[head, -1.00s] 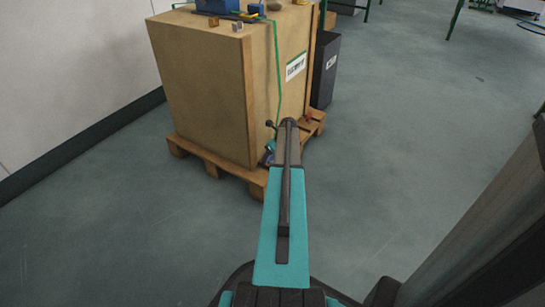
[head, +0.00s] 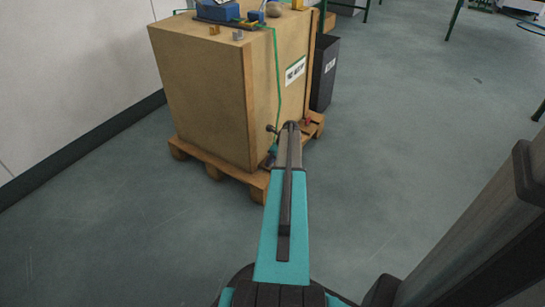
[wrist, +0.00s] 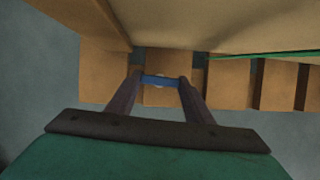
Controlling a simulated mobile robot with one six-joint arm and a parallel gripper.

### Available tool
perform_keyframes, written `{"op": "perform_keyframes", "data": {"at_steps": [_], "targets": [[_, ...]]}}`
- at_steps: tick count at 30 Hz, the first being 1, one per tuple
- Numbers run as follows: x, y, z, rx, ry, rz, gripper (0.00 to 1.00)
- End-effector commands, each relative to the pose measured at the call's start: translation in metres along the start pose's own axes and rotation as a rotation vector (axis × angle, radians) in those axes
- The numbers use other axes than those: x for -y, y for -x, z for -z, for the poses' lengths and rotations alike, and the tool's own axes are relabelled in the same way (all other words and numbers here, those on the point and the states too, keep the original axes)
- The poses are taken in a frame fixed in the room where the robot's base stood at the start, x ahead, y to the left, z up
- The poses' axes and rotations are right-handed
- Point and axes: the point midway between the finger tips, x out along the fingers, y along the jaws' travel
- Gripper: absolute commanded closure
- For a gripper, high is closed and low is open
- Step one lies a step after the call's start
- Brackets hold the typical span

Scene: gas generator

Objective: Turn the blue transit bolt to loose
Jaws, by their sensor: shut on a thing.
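The blue transit bolt (wrist: 158,81) shows in the wrist view as a short blue bar with a pale round spot at its middle. It sits low against the wooden pallet (wrist: 101,90), under the large crate. My gripper (wrist: 158,84) has one finger at each end of the blue bar and is shut on it. In the head view my arm reaches down to the crate's lower corner, and the arm hides the bolt and most of the gripper there.
The tan crate (head: 205,95) stands on its pallet with blue items (head: 220,12) on top. A green cord (head: 278,75) hangs down its side. A red piece (head: 307,121) sits on the pallet's right. A dark bin (head: 324,75) stands behind. The floor at right is clear.

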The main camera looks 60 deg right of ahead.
Motion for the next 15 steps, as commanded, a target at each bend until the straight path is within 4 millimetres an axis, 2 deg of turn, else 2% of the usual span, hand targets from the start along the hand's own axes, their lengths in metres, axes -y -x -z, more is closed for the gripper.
{"op": "perform_keyframes", "data": {"at_steps": [15], "targets": [[-0.0009,-0.0002,-0.0004,0.002,0.084,-0.038,0.75]]}}
